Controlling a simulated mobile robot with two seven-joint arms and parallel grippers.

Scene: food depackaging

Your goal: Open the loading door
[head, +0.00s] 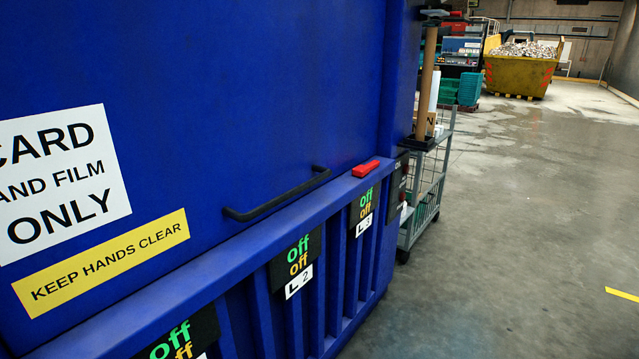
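The blue loading door (250,90) fills the left half of the head view. Its lower edge meets the ribbed lower front of the machine, and it looks shut. A black bar handle (278,197) is fixed low on the door, rising toward the right. A white sign (58,180) reading "CARD AND FILM ONLY" and a yellow "KEEP HANDS CLEAR" label (100,262) are on the door, left of the handle. A small red piece (366,168) sits on the ledge right of the handle. Neither of my grippers is in view.
Below the door are black panels marked "off", such as L2 (296,262) and L3 (364,213). A grey wheeled cart (426,190) stands just past the machine's right end. A full yellow skip (520,75) is far back. The concrete floor (510,220) at right is clear.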

